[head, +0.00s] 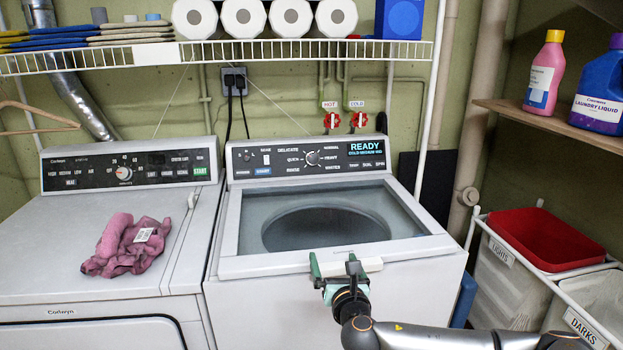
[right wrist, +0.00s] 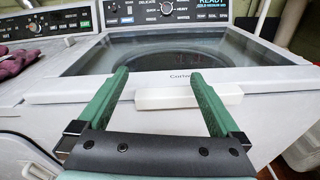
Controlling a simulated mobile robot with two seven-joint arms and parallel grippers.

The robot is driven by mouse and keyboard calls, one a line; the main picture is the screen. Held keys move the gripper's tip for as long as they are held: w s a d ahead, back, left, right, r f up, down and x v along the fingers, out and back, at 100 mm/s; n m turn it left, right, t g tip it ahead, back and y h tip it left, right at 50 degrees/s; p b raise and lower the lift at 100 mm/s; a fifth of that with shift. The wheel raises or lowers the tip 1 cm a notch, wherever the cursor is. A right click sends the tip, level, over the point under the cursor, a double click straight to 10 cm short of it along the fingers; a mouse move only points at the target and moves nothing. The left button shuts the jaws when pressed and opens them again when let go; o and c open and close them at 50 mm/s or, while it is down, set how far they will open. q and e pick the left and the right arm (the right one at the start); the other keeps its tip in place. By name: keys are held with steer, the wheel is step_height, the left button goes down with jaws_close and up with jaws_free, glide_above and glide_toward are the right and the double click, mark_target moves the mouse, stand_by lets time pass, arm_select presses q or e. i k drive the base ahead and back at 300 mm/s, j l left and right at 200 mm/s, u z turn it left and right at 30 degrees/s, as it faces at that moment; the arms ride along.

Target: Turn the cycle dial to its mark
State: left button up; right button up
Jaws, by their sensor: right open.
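The cycle dial (head: 313,158) is a round knob in the middle of the washer's black control panel (head: 240,157). Printed cycle names surround it, among them DELICATE, NORMAL, QUICK, HEAVY, RINSE and WHITES. Its pointer is too small to read. In the right wrist view the dial (right wrist: 166,7) shows at the top edge. My right gripper (head: 335,264) is open and empty at the front of the washer, well in front of and below the dial. My left gripper is not in view.
The washer's glass lid (head: 325,215) is shut. A dryer (head: 70,240) with pink cloth (head: 128,245) on it stands to the left. Above are a wire shelf (head: 300,58) with paper rolls and a blue box. Laundry bins (head: 500,262) and a bottle shelf (head: 545,122) are at the right.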

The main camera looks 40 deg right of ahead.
mark_target(312, 158)
steer(key=i+l, duration=1.05)
steer(key=i, duration=0.05)
